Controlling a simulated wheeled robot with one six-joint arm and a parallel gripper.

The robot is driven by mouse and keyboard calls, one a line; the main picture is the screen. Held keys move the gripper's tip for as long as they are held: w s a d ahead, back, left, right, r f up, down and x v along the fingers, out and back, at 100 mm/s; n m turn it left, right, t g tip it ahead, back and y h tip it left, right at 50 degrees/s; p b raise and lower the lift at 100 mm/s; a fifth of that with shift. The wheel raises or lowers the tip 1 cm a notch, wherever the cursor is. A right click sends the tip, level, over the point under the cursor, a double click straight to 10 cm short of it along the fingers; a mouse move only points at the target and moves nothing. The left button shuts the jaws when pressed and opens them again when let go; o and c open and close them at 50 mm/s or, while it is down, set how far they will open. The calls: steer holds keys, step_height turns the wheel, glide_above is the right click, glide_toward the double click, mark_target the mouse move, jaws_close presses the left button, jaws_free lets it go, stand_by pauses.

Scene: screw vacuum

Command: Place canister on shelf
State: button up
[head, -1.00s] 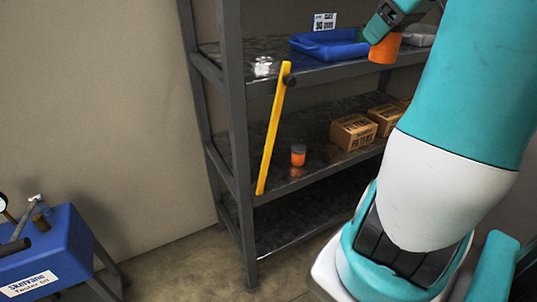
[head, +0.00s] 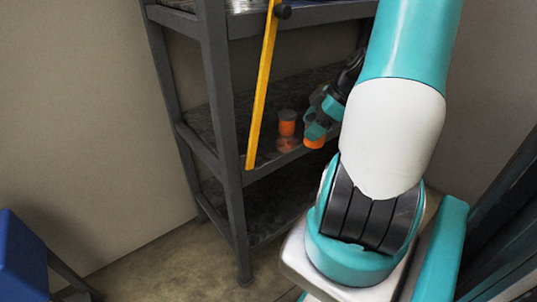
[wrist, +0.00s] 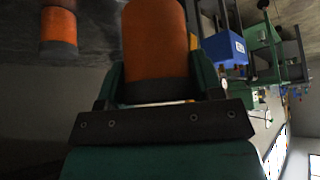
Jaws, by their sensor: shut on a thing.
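My gripper (head: 318,120) is shut on an orange canister (head: 314,142), at about the height of the middle shelf near its front edge. The held canister (wrist: 155,45) fills the upper middle of the wrist view, between the green fingers. I cannot tell whether it touches the shelf. A second canister (head: 287,124), orange with a grey top, stands on the middle shelf to the left of my gripper; it also shows in the wrist view (wrist: 58,32), apart from the held one. The dark metal shelf rack (head: 222,130) has several levels.
A yellow bar (head: 262,85) hangs down the rack's front, left of the standing canister. My arm hides the right part of the middle shelf. A blue object (head: 25,262) stands at lower left. The wrist view shows a blue box (wrist: 224,48) and green machinery behind.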

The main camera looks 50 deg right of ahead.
mark_target(308, 145)
steer(key=shift+n+y, duration=0.3)
steer(key=shift+n, duration=0.2)
steer(key=f, duration=0.1)
steer(key=a+f, duration=0.1)
steer(key=f, duration=0.1)
steer(key=f+b, duration=0.1)
steer(key=shift+s+a+f, duration=0.3)
steer(key=shift+f, duration=0.1)
steer(key=shift+w+f, duration=0.2)
steer(key=shift+f, duration=0.1)
steer(key=w+d, duration=0.1)
steer(key=w, duration=0.4)
steer(key=w+d, duration=0.1)
steer(key=w, duration=0.5)
steer(key=w+d, duration=0.1)
steer(key=w, duration=0.4)
steer(key=shift+w+d, duration=0.35)
steer(key=shift+d, duration=0.05)
steer(key=shift+w, duration=0.1)
steer(key=shift+f, duration=1.7)
steer(key=shift+f+b, duration=0.1)
steer(key=shift+b, duration=0.25)
steer(key=o, duration=1)
